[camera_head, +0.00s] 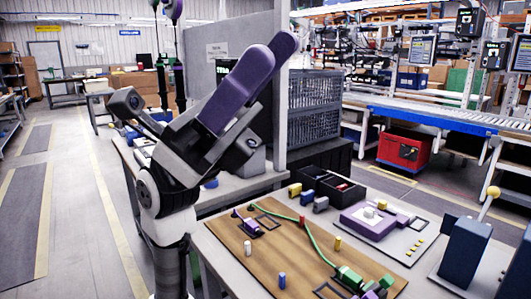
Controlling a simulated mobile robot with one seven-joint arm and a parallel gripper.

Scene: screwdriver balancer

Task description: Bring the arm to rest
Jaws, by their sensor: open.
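My gripper (273,50) is raised in the middle of the view, with its purple fingers pointing up and to the right. The near finger partly hides the far one. The gripper is open, and I see nothing held between its fingers. It is well above the workbench and apart from the things on it. My arm rises at the left of the wooden board (225,232).
The board carries a green cable (317,244), connectors and small pegs. A black bin (330,184), a purple fixture (375,219) and a blue lever device (465,250) stand around it. A grey partition (225,40) rises behind my gripper. Open floor lies at left.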

